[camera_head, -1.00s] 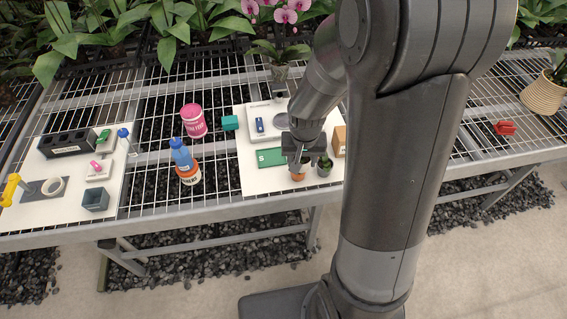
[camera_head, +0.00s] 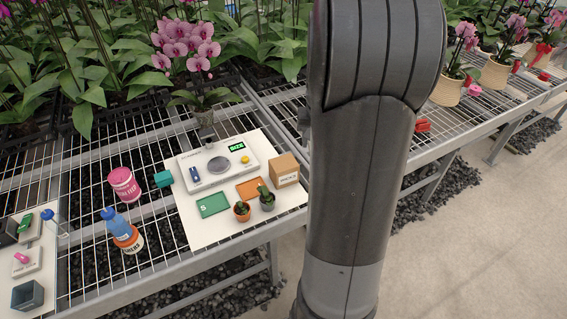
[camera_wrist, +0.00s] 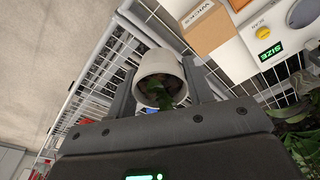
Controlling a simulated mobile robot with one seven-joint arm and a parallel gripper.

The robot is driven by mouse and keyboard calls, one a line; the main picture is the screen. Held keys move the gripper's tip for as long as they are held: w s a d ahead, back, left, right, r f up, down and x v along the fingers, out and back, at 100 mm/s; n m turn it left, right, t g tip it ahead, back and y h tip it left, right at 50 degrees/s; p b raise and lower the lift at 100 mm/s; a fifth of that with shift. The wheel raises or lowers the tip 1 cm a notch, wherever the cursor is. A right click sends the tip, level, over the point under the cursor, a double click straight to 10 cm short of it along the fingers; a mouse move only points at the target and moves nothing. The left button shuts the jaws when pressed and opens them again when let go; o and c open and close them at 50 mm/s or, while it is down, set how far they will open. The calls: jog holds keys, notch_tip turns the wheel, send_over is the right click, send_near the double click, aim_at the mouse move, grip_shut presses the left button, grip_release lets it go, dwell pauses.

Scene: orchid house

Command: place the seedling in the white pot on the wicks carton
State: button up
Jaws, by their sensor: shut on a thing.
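The white pot (camera_wrist: 156,68) is between the fingers of my gripper (camera_wrist: 160,76) in the wrist view, with the gripper shut on it. The green seedling (camera_wrist: 158,97) shows inside its rim. The wicks carton (camera_head: 284,169) is a brown box at the right edge of the white board in the head view. In the wrist view the carton (camera_wrist: 205,28) is above and to the right of the pot, apart from it in the picture. In the head view my gripper and the white pot are not visible.
A red object (camera_head: 423,125) lies on the mesh to the right.

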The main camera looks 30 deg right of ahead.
jog(key=shift+s+d+r, duration=0.1)
jog(key=shift+d+r, duration=0.15)
jog(key=shift+d, duration=0.5)
send_over(284, 162)
notch_tip(284, 162, down, 7)
jog(key=shift+s+r, duration=0.1)
jog(key=shift+f, duration=2)
jog(key=shift+f, duration=0.1)
jog(key=o, duration=1)
